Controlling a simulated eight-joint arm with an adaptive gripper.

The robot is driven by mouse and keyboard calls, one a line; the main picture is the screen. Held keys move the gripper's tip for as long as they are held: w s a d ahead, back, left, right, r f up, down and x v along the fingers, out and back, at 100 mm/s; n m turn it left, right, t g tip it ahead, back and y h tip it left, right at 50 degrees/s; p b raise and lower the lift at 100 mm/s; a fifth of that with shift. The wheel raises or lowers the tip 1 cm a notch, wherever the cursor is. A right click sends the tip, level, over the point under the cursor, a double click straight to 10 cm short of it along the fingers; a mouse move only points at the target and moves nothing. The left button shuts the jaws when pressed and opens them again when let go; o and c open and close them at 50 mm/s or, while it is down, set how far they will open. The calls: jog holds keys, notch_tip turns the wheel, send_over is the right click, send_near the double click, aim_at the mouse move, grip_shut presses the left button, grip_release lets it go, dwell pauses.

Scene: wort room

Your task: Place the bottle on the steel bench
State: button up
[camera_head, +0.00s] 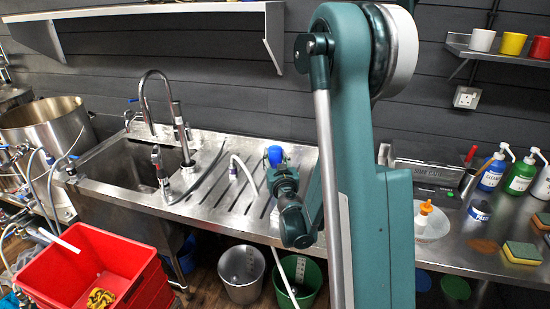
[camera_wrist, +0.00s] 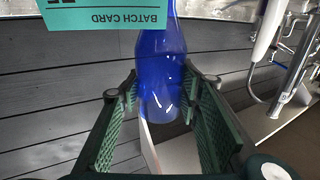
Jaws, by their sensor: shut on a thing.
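A blue bottle shows in the wrist view (camera_wrist: 160,50), between the two green ridged fingers of my gripper (camera_wrist: 162,90). My gripper is shut on it. In the head view my gripper (camera_head: 282,178) is over the slotted drainer, with the blue bottle (camera_head: 274,155) at its end. My arm hides part of the scene there. The steel bench (camera_head: 455,258) runs along the wall at the right; the slotted steel drainer (camera_head: 213,208) beside the sink is on the left of my arm. A teal batch card (camera_wrist: 105,14) overlaps the top of the bottle in the wrist view.
A sink with a tall tap (camera_head: 150,100) is at the left. A red crate (camera_head: 95,265) and buckets (camera_head: 241,275) stand below. A wall shelf (camera_head: 150,12) is above.

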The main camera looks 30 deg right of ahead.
jog(key=shift+f, duration=0.1)
jog(key=o, duration=0.6)
jog(key=shift+f, duration=0.1)
jog(key=o, duration=0.4)
jog(key=shift+o, duration=0.2)
jog(key=shift+s+r, duration=0.1)
jog(key=shift+r, duration=0.15)
jog(key=b+v, duration=0.1)
jog(key=v, duration=1.1)
jog(key=shift+b, duration=0.35)
